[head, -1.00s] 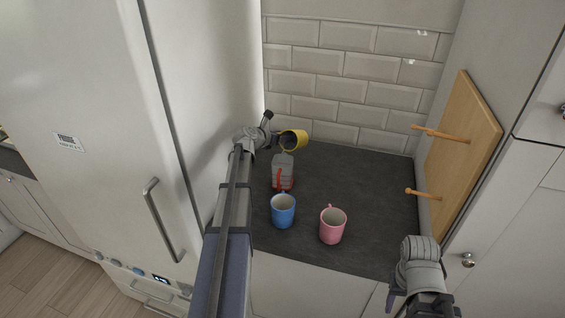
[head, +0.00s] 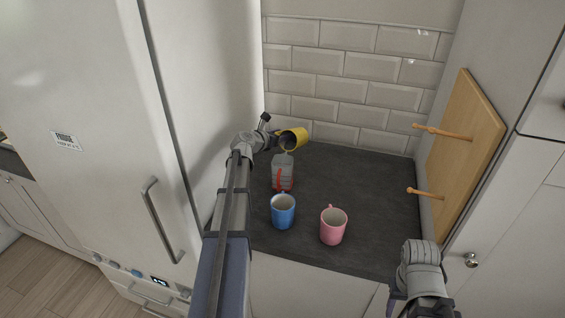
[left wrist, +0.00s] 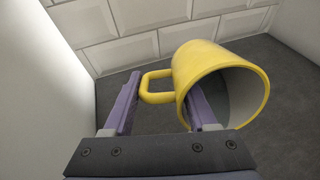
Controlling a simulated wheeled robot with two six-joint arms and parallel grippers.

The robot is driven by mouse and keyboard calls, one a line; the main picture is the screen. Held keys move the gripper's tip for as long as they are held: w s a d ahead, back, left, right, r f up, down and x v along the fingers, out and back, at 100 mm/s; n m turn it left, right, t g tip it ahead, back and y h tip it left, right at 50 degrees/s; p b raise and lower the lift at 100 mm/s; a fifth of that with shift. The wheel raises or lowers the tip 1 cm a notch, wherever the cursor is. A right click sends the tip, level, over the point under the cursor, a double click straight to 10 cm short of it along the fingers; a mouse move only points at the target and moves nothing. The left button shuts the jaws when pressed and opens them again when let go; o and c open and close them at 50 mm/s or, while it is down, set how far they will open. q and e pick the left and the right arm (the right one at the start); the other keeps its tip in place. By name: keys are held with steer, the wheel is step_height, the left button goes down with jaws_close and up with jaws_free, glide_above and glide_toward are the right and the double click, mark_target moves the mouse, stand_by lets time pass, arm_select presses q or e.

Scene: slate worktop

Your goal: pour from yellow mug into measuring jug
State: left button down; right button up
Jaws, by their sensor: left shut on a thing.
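The yellow mug (head: 297,136) is held above the worktop at the back left, tipped onto its side with its mouth toward the measuring jug. My left gripper (left wrist: 157,103) is shut on the mug's yellow handle (left wrist: 146,94). In the left wrist view the mug (left wrist: 200,62) shows a grey inside, and I see no stream. The measuring jug (head: 281,172), clear grey with a red handle, stands upright just below and in front of the mug. Its contents cannot be made out. My right gripper (head: 392,297) is low at the right, partly hidden by its wrist.
A blue mug (head: 283,212) and a pink mug (head: 333,227) stand upright on the slate worktop (head: 375,200) in front of the jug. A wooden board with pegs (head: 464,140) leans at the right wall. A fridge (head: 95,100) stands close at the left. The worktop's back right is clear.

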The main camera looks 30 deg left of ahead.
arm_select(q)
steer(key=shift+s+r+t+b, duration=0.35)
steer(key=shift+s+t+b, duration=0.5)
steer(key=shift+b, duration=0.45)
stand_by(0.4)
steer(key=shift+s+a+f+t+b, duration=0.15)
steer(key=shift+f+t+b, duration=0.25)
steer(key=shift+t+b, duration=1.15)
steer(key=shift+s+r+g+b, duration=0.1)
steer(key=shift+r+g+b, duration=0.15)
steer(key=shift+g+b, duration=0.3)
